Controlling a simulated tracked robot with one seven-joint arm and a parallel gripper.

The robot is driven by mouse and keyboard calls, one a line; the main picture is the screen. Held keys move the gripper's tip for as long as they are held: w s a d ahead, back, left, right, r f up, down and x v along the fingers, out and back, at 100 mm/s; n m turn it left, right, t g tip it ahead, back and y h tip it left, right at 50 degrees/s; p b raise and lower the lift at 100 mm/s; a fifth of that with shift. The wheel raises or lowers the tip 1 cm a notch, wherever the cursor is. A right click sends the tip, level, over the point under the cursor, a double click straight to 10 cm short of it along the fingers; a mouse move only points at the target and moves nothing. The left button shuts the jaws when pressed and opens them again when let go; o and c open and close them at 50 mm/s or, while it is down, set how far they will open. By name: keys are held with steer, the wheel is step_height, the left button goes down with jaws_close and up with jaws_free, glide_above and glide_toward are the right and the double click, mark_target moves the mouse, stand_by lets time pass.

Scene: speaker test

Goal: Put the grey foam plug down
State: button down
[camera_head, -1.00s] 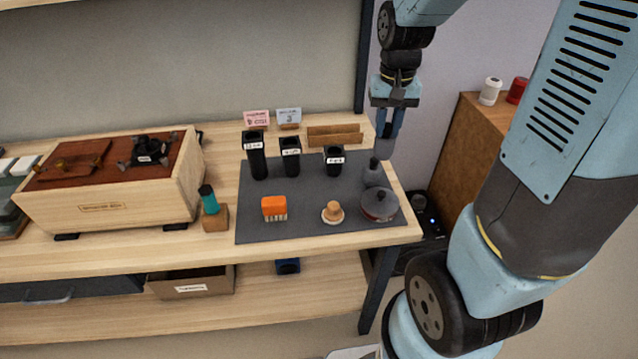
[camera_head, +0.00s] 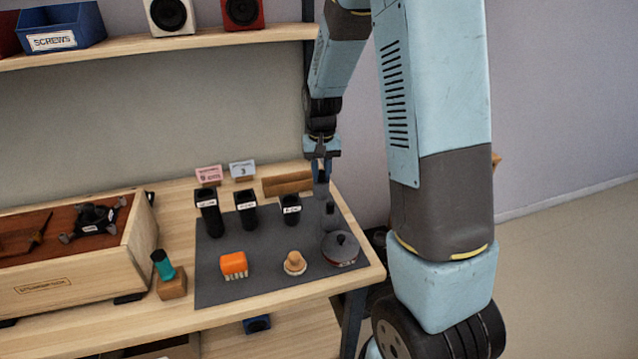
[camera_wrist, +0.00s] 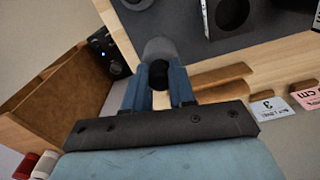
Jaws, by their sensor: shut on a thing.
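The grey foam plug (camera_head: 321,190) is a small grey cylinder below my gripper (camera_head: 321,176), near the back right corner of the dark mat (camera_head: 265,277). In the wrist view the plug (camera_wrist: 159,48) shows as a grey round body with a dark stem, and the blue fingers of my gripper (camera_wrist: 157,75) are shut on the stem. The wooden tabletop and mat edge lie beneath it. I cannot tell whether its underside touches anything.
A grey knobbed piece (camera_head: 331,210) and a round lidded piece (camera_head: 340,249) stand close by on the mat. Black labelled holders (camera_head: 291,209), an orange brush (camera_head: 234,264) and a wooden knob (camera_head: 295,263) are further left. A wooden block (camera_head: 287,184) lies behind.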

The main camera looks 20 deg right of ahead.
mark_target(319, 182)
steer(key=shift+w+f, duration=0.7)
steer(key=shift+f, duration=1.65)
steer(key=c, duration=0.9)
jaws_free()
steer(key=shift+c, duration=0.2)
